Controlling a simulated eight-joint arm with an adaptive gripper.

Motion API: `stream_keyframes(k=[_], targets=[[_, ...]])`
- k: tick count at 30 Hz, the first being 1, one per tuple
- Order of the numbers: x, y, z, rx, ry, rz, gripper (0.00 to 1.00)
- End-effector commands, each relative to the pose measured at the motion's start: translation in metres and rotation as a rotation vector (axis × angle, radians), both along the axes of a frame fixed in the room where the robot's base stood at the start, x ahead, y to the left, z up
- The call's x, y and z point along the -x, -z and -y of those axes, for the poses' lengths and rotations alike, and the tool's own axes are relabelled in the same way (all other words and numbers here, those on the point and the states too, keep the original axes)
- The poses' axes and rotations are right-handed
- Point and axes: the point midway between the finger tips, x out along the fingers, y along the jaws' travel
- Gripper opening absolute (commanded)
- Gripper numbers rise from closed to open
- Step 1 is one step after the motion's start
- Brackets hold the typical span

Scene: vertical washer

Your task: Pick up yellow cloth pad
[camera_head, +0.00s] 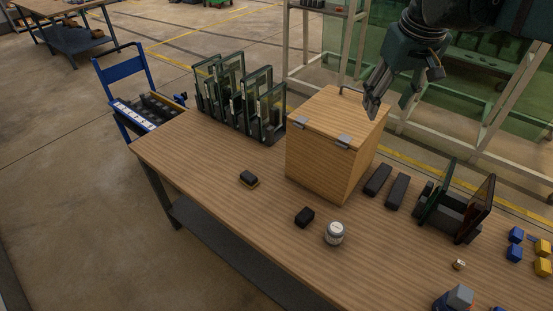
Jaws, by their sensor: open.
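No item can be singled out for certain as a yellow cloth pad. Small yellow pieces (542,248) lie at the right edge of the wooden table (215,165), beside blue ones. A small dark block with a yellow underside (249,179) lies on the table, left of the wooden box. My gripper (378,104) is open and appears empty. It hangs at the upper right, in front of the top right part of the wooden box in the picture, apart from all these small items.
The hinged wooden box (318,150) stands mid-table. A dark rack (240,105) stands left of it. Two dark bars (378,180) and another holder (455,213) are to the right. A black block (305,216) and a white jar (335,233) are in front. The table's left part is mostly clear.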

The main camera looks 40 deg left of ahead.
Motion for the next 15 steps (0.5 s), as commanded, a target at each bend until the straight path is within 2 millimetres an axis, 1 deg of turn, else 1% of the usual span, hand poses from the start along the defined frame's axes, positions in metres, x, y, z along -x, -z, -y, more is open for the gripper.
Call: stream_keyframes(k=[1,9,15], targets=[[-0.003,0.001,-0.017,0.006,-0.023,-0.007,0.51],[-0.008,0.010,-0.094,0.042,-0.140,-0.041,0.51],[-0.005,0.020,-0.153,0.069,-0.226,-0.065,0.51]])
